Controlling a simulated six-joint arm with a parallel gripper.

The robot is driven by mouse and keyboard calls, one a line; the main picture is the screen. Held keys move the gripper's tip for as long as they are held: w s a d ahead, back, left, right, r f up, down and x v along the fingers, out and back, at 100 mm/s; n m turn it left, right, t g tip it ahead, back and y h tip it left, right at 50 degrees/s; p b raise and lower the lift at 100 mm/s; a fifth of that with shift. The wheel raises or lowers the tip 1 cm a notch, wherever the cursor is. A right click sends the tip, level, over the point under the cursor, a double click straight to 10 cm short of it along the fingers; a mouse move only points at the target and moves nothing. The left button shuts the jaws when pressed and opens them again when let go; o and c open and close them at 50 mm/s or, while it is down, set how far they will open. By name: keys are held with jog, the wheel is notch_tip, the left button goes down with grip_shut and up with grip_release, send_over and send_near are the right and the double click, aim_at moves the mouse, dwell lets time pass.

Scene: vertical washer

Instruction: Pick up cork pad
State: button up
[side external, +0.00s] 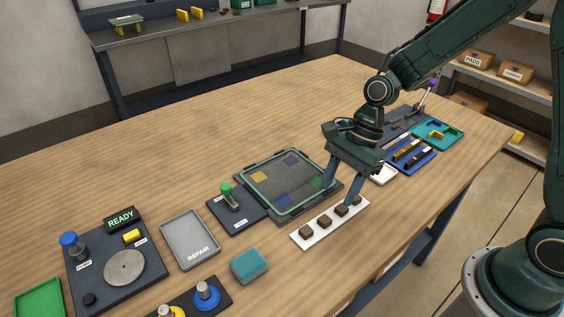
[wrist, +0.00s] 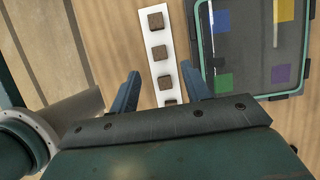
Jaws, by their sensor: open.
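Several small brown cork pads stand in a row on a white strip (side external: 300,240). One cork pad (side external: 306,232) is at the near end of the strip in the side view, and others sit along it toward my gripper. In the wrist view the pads run up the picture, with one cork pad (wrist: 163,82) in the middle and another cork pad (wrist: 169,102) low between my fingers. My gripper (side external: 338,196) is open over the far end of the strip. In the wrist view its fingers (wrist: 160,92) are spread on either side of the strip. Whether they touch the strip is unclear.
A framed glass-like panel (side external: 270,191) with coloured squares lies beside the strip, close to one finger. A teal sponge-like block (side external: 249,266), a grey REPAIR tray (side external: 190,238) and a green-knobbed stand (side external: 228,196) are further left. Blue (side external: 410,160) and teal trays lie behind my gripper.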

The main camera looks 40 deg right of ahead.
aim_at(325, 219)
jog(key=shift+x, duration=0.85)
jog(key=shift+f, duration=0.1)
jog(key=shift+x, duration=2.5)
jog(key=shift+s, duration=0.1)
grip_shut()
